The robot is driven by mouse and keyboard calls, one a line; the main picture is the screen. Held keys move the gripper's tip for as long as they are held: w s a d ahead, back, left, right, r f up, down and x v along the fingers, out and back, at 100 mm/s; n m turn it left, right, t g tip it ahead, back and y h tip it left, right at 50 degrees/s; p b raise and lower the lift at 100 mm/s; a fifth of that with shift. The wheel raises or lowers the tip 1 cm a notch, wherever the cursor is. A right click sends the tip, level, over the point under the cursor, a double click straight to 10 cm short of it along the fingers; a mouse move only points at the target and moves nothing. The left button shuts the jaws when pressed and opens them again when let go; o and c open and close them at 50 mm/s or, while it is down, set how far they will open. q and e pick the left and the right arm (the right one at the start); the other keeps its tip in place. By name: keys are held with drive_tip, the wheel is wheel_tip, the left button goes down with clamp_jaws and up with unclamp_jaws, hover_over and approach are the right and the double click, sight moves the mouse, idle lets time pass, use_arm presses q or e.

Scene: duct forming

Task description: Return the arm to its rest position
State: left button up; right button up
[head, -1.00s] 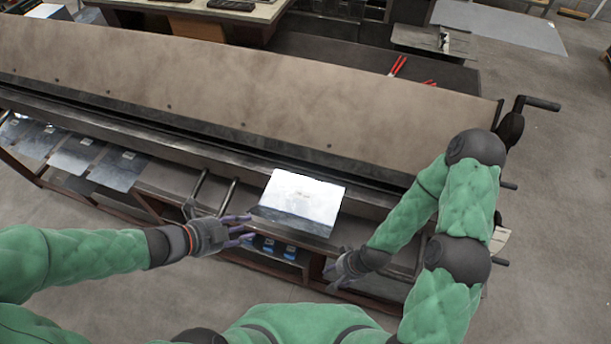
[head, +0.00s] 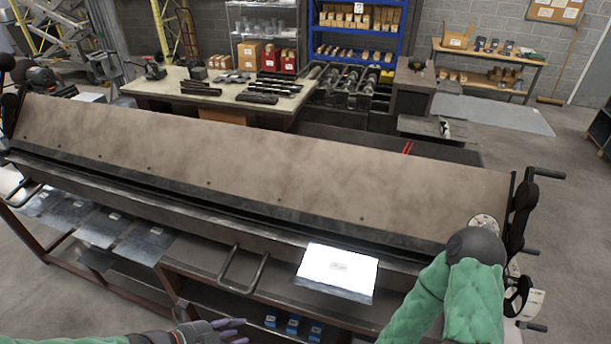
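My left gripper (head: 226,330) shows at the bottom edge, left of centre, in front of the bending machine. Its fingers are spread and nothing is between them. My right arm (head: 458,290) comes up at the lower right, its padded green sleeve and dark elbow in front of the machine's right end. The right gripper is below the picture and does not show. A bright metal sheet (head: 338,268), bent along its front, lies on the machine's front ledge, apart from the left gripper.
The long bending machine (head: 270,165) spans the view, with a U-shaped handle (head: 243,270) on its front and cranks (head: 540,173) at its right end. Flat sheets (head: 100,228) lie on the left shelf. A workbench (head: 215,90) stands behind.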

use_arm(q)
drive_tip(key=w+d+f+n+g+y+b, duration=0.1)
drive_tip(key=w+d+f+n+b, duration=0.15)
drive_tip(key=f+n+b, duration=0.75)
drive_tip(key=w+d+f+n+y+b, duration=0.1)
drive_tip(key=w+f+n+b, duration=0.3)
drive_tip(key=f, duration=1.1)
drive_tip(key=s+d+f+n+g+b, duration=0.1)
drive_tip(key=s+f+n+b, duration=0.1)
drive_tip(key=f, duration=0.6)
drive_tip(key=s+d+f+n+g+y+b, duration=0.1)
drive_tip(key=s+f+n+g+b, duration=0.1)
drive_tip(key=f+n, duration=0.4)
drive_tip(key=s+d+f+n+g+b, duration=0.1)
drive_tip(key=s+f+n+b, duration=0.2)
drive_tip(key=s+f, duration=0.3)
wheel_tip(320, 180, down, 5)
drive_tip(key=shift+d+r+n+g+y+b, duration=0.25)
drive_tip(key=shift+n+g+y+b, duration=0.15)
drive_tip(key=shift+b, duration=0.15)
drive_tip(key=shift+w, duration=0.1)
